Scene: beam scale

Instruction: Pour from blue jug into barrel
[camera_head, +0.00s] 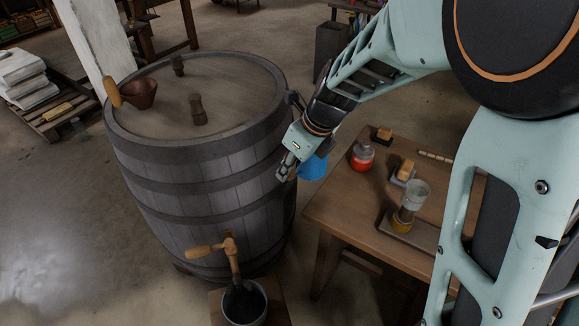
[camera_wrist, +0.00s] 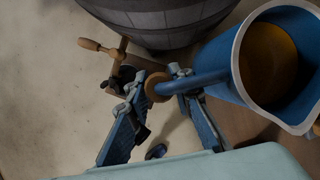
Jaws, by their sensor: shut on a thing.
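The large grey wooden barrel (camera_head: 205,180) stands upright on the left, and part of its side shows in the wrist view (camera_wrist: 160,18). The blue jug (camera_head: 313,168) is just right of the barrel, below its top rim and mostly hidden behind my gripper. In the wrist view, the jug (camera_wrist: 218,72) shows its open mouth and an amber content inside. My gripper (camera_head: 286,166) is shut on the jug's handle (camera_wrist: 190,84), with its fingers (camera_wrist: 160,86) on either side near the handle's round tan end. The jug is held off the table.
A brown funnel-like cup (camera_head: 140,93) and two dark wooden pegs (camera_head: 198,110) are on the barrel's top. A wooden tap (camera_head: 230,252) sticks out above a pail (camera_head: 244,302). The right table (camera_head: 340,205) holds a red jar (camera_head: 362,155) and a glass vessel (camera_head: 412,197).

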